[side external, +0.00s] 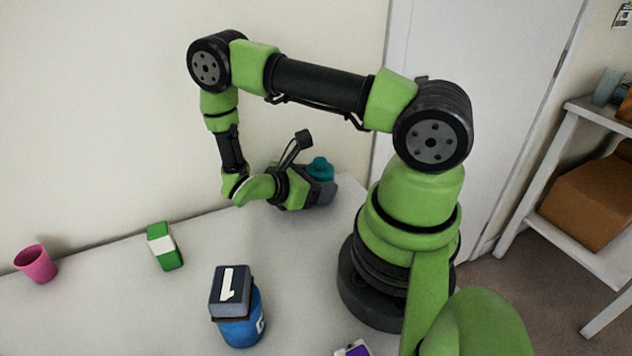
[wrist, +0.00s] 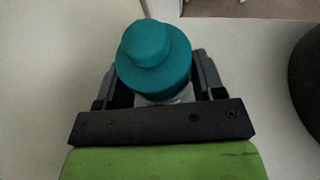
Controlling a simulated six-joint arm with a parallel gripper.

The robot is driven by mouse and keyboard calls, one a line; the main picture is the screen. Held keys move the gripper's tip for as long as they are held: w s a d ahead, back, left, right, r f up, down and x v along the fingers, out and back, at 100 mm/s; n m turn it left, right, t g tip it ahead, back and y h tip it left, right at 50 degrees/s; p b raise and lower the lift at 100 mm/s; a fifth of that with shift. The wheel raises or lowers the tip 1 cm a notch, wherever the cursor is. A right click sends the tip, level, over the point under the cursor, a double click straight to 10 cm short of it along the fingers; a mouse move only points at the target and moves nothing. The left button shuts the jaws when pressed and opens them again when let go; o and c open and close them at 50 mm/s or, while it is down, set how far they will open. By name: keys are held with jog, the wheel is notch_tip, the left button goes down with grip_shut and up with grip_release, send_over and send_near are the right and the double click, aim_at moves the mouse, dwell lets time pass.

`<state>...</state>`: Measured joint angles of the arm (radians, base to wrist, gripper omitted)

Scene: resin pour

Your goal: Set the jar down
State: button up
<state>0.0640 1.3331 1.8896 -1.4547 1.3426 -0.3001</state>
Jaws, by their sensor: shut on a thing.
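The jar, with a teal stepped top (wrist: 155,60) and a pale lower part (wrist: 165,98), is between the fingers of my gripper (wrist: 158,82). In the side view, its teal top (side external: 319,168) shows behind my gripper (side external: 322,190), near the wall at the table's back edge. My gripper is shut on the jar, with one dark finger on each side. The jar's base is hidden in both views, so I cannot tell whether it touches the table.
A blue container (side external: 241,328) with a dark block (side external: 231,291) on top stands at the front of the table (side external: 110,310). A green and white box (side external: 164,246), a pink cup (side external: 36,264) and a purple and white box (side external: 352,349) are also there. The table between them is clear.

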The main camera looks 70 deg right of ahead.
jog(key=shift+f, duration=0.15)
jog(key=o, duration=1.1)
